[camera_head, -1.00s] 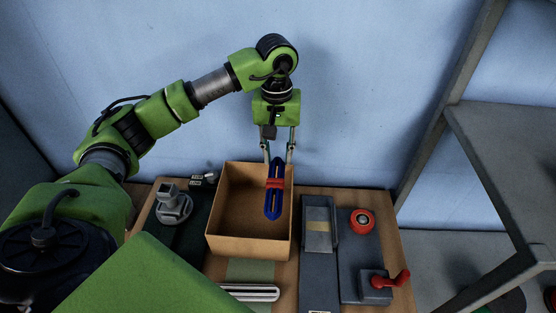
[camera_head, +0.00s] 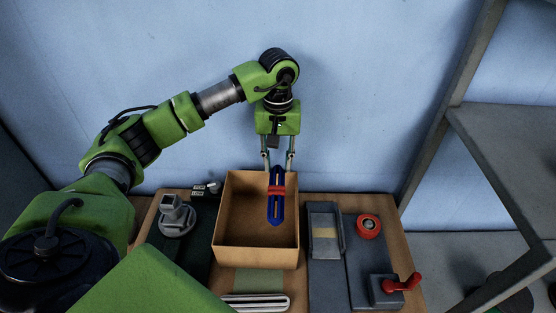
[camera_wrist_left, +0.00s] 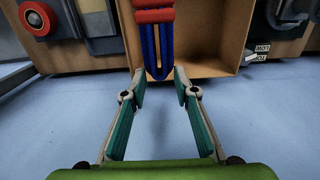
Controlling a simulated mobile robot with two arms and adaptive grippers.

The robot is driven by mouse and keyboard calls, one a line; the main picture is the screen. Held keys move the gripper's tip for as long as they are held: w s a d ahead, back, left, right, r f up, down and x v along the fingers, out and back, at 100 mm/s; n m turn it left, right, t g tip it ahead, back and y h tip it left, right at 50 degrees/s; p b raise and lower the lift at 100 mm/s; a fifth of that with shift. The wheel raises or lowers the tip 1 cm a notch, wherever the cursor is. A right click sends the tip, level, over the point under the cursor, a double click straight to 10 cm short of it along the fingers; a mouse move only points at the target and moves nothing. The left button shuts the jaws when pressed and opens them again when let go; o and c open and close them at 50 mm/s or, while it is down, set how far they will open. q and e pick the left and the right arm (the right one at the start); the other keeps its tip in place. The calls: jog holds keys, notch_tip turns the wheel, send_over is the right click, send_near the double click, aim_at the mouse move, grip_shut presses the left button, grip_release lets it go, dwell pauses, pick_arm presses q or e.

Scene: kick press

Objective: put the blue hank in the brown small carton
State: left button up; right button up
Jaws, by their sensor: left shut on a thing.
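The blue hank (camera_head: 277,208) is a long looped bundle with a red band round its middle. My left gripper (camera_head: 278,168) is shut on its far end, and the hank hangs over the right part of the brown small carton (camera_head: 233,222). The carton is open at the top and looks empty otherwise. In the left wrist view, the fingertips of my left gripper (camera_wrist_left: 160,82) are on either side of the hank's end (camera_wrist_left: 159,50), with the carton (camera_wrist_left: 225,30) behind it. I cannot tell whether the hank touches the carton's floor. My right gripper is not in view.
The carton stands on a wooden bench (camera_head: 405,235) against a blue wall. A grey device (camera_head: 176,216) is left of it. A grey shelf (camera_head: 500,135) stands at the right.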

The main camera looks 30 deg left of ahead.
pick_arm(q)
notch_tip(320, 180, down, 4)
jog(key=b, duration=0.2)
jog(key=shift+b, duration=0.35)
notch_tip(320, 180, down, 7)
jog(key=b, duration=0.5)
jog(key=shift+r, duration=0.15)
jog(key=shift+f+b, duration=1.2)
jog(key=shift+f, duration=0.1)
jog(key=o, duration=1.3)
jog(key=shift+r, duration=0.1)
jog(key=shift+r+p, duration=2.05)
jog(key=shift+r, duration=1.35)
